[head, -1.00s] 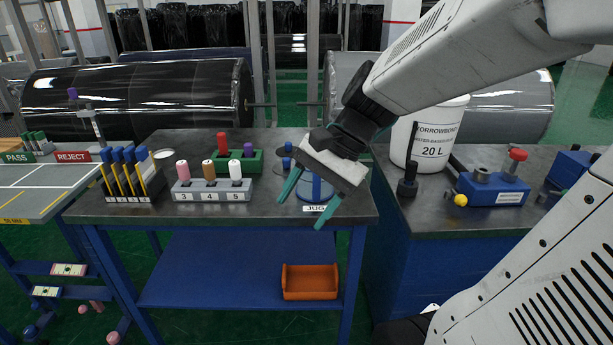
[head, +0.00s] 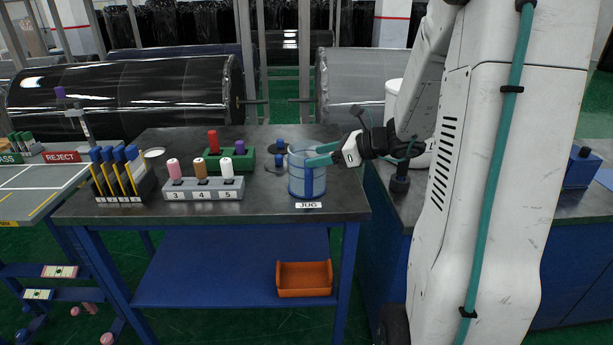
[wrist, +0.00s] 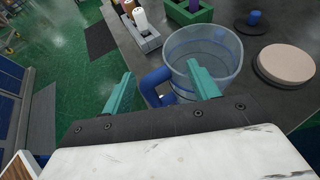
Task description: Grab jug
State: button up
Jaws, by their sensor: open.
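The clear, bluish jug (head: 306,178) stands upright near the front right of the dark bench top, behind a label reading JUG. In the wrist view the jug (wrist: 221,70) has an open top, and its blue handle (wrist: 155,82) faces my gripper. My gripper (head: 322,154) has come in from the right, with its teal fingers at the jug's upper part. In the wrist view my gripper (wrist: 160,86) is open, with the handle showing between its two fingers. The right finger overlaps the jug's near side; I cannot tell whether it touches.
A grey holder (head: 203,189) with several pegs and a green holder (head: 231,161) stand left of the jug. Dark discs with blue knobs (head: 278,162) lie behind it. An orange bin (head: 304,279) sits on the lower shelf. A white bucket (head: 392,100) is partly hidden behind my arm.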

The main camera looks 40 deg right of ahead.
jog(key=x, duration=0.6)
jog(key=shift+s, duration=0.1)
jog(key=shift+r, duration=0.1)
jog(key=c, duration=1.2)
jog(key=shift+s, duration=0.1)
grip_shut()
jog(key=shift+s+f, duration=0.1)
jog(key=shift+f, duration=0.15)
